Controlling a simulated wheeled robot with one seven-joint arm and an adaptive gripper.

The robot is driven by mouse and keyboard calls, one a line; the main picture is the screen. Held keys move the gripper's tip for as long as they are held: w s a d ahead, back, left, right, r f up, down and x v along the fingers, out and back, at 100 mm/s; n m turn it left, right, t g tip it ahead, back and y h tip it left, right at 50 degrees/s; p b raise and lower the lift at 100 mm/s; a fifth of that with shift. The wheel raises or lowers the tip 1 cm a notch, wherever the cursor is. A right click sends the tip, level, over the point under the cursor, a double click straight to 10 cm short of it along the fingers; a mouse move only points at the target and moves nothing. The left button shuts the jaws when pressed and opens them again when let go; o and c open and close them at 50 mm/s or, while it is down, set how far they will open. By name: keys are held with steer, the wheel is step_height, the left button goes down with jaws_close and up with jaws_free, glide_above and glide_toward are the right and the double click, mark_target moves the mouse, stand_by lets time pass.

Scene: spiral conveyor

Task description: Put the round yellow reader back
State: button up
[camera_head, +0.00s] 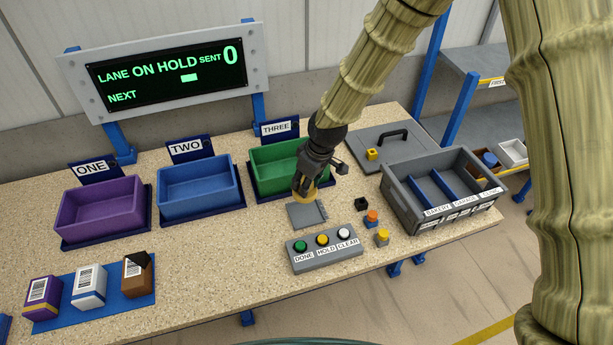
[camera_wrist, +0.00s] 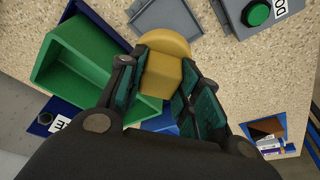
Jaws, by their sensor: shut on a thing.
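The round yellow reader (camera_head: 303,194) is in my gripper (camera_head: 311,184). In the wrist view the reader (camera_wrist: 163,60) has a round head and a blocky body between the two finger pads of my gripper (camera_wrist: 168,80), which is shut on it. A small square grey pad (camera_head: 307,215) lies on the table just below and in front of the reader. It also shows in the wrist view (camera_wrist: 172,13), partly behind the reader's head. I cannot tell the exact gap between reader and pad. My fingers hide part of the reader in the head view.
The green bin (camera_head: 282,168) is close behind and left. Blue (camera_head: 197,186) and purple (camera_head: 99,211) bins stand further left. A button box (camera_head: 324,249) is in front. Small blocks (camera_head: 371,217) and a grey divided crate (camera_head: 405,197) are right. The screen (camera_head: 165,70) reads LANE ON HOLD.

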steer(key=shift+s+r, duration=0.3)
steer(key=shift+s, duration=0.05)
steer(key=shift+w+f, duration=0.5)
steer(key=shift+f, duration=0.3)
steer(key=shift+s+f+b, duration=0.35)
steer(key=shift+f+b, duration=0.05)
steer(key=shift+b, duration=0.05)
steer(key=x, duration=0.1)
steer(key=b+x, duration=0.1)
steer(key=shift+d+f, duration=0.25)
steer(key=shift+f, duration=0.1)
steer(key=shift+s+f+b, duration=0.15)
steer(key=shift+f+b, duration=0.45)
steer(key=shift+f, duration=1)
steer(key=shift+f+b, duration=0.6)
steer(key=shift+f, duration=0.1)
steer(key=o, duration=1.3)
steer(key=shift+c, duration=0.2)
